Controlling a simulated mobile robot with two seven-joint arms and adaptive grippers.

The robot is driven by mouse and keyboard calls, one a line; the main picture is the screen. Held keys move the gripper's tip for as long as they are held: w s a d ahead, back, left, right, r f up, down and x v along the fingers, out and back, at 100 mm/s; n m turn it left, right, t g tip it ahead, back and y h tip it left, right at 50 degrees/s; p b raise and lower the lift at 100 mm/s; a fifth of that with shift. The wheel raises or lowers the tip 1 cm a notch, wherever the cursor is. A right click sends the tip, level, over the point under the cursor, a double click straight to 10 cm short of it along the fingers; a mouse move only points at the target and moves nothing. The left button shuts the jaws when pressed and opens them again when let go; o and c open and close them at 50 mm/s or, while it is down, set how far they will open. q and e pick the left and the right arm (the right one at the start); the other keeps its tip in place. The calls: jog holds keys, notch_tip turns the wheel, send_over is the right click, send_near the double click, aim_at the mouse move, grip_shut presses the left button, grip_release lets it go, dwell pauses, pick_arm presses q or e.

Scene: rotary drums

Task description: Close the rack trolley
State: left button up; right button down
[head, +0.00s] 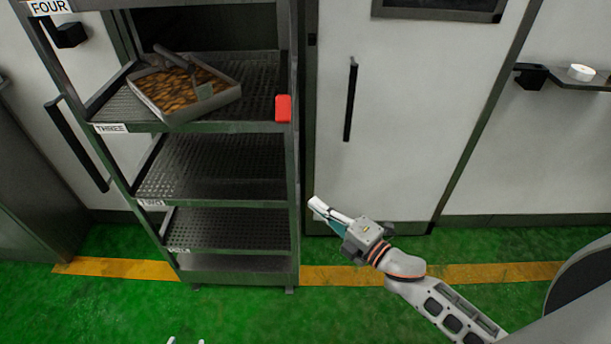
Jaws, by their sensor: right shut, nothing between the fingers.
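The rack trolley (297,190) is a grey metal frame with several perforated shelves, labelled FOUR, THREE and lower labels that are hard to read. Its front is open to view and no door across it can be made out. A red block (283,108) sits at the right end of the THREE shelf. My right gripper (318,206) is shut and empty, just right of the trolley's right post at lower-shelf height; I see no clear contact. Two small white tips at the bottom edge seem to be my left gripper (186,341); the rest is out of frame.
A tray (228,102) of brown pieces with a scoop-like tool lies on the THREE shelf. White panels with dark upright handles stand left (76,146) and right (350,100) of the trolley. A wall shelf (584,84) is at right. The green floor in front looks clear.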

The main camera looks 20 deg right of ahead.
aim_at(294, 180)
jog(key=x, duration=0.3)
jog(key=d+x, duration=0.1)
jog(key=x, duration=0.3)
jog(key=w+x, duration=0.1)
jog(key=x, duration=0.3)
jog(key=shift+s+d, duration=0.1)
jog(key=shift+d, duration=0.25)
pick_arm(q)
jog(key=shift+a+r, duration=0.15)
jog(key=shift+r, duration=0.05)
pick_arm(e)
jog(key=shift+w+d, duration=0.2)
jog(key=shift+w, duration=0.35)
